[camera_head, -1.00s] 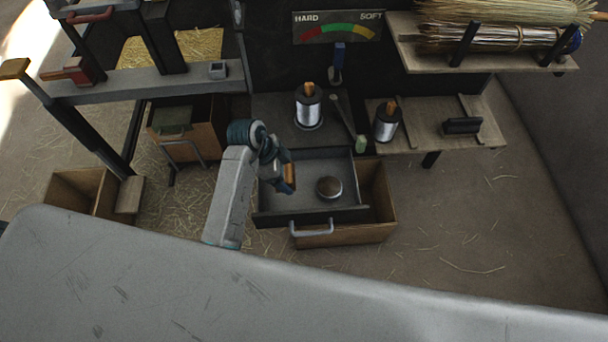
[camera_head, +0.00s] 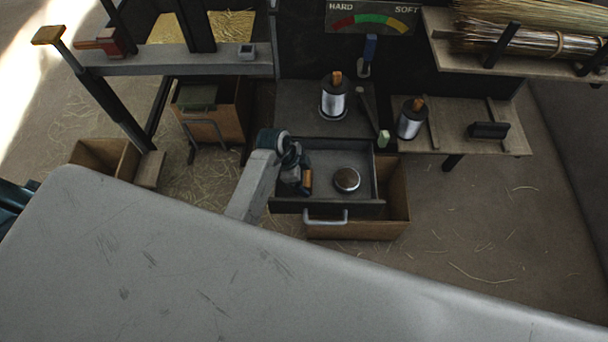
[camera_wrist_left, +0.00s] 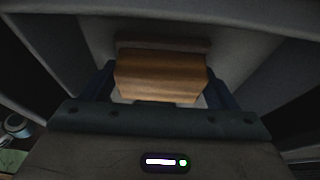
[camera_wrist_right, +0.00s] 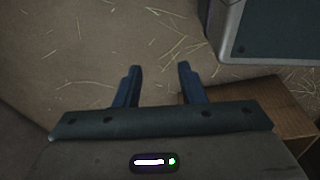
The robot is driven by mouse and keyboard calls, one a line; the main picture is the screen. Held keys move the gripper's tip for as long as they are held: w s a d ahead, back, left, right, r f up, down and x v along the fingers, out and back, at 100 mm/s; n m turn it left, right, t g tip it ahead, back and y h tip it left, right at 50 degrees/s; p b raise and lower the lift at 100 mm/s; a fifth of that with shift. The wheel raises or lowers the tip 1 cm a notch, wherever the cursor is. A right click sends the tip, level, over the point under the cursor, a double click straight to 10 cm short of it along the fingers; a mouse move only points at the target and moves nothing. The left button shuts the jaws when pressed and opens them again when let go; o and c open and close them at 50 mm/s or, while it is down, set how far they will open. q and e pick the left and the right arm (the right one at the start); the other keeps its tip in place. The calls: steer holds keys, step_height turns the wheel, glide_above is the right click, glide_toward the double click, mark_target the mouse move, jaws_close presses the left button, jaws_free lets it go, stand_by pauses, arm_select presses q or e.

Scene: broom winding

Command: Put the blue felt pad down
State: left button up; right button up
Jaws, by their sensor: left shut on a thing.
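My left gripper (camera_head: 302,181) is over the left part of an open dark drawer (camera_head: 362,208), fingers pointing down. It is shut on a wooden block (camera_wrist_left: 160,78), which also shows as an orange-brown piece (camera_head: 307,180) in the head view. In the left wrist view a finger stands on each side of the block, over grey drawer surfaces. No blue felt shows on the block; its underside is hidden. I cannot tell whether it touches the drawer floor. My right gripper (camera_wrist_right: 159,85) is open and empty above the straw-strewn floor.
A round metal tin (camera_head: 346,179) lies in the drawer, right of the held block. Wire spools (camera_head: 334,98) and (camera_head: 410,120) stand behind. A blue-handled tool (camera_head: 369,50) hangs below the hard-soft gauge (camera_head: 372,18). A wooden box (camera_head: 395,222) is under the drawer.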

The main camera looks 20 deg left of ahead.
arm_select(q)
steer(key=o, duration=0.8)
steer(key=v, duration=1.2)
steer(key=shift+r+p, duration=0.1)
steer(key=shift+p, duration=0.3)
arm_select(e)
steer(key=shift+s+d+f, duration=0.15)
steer(key=shift+s+f, duration=0.3)
steer(key=shift+f, duration=0.3)
steer(key=shift+s, duration=0.15)
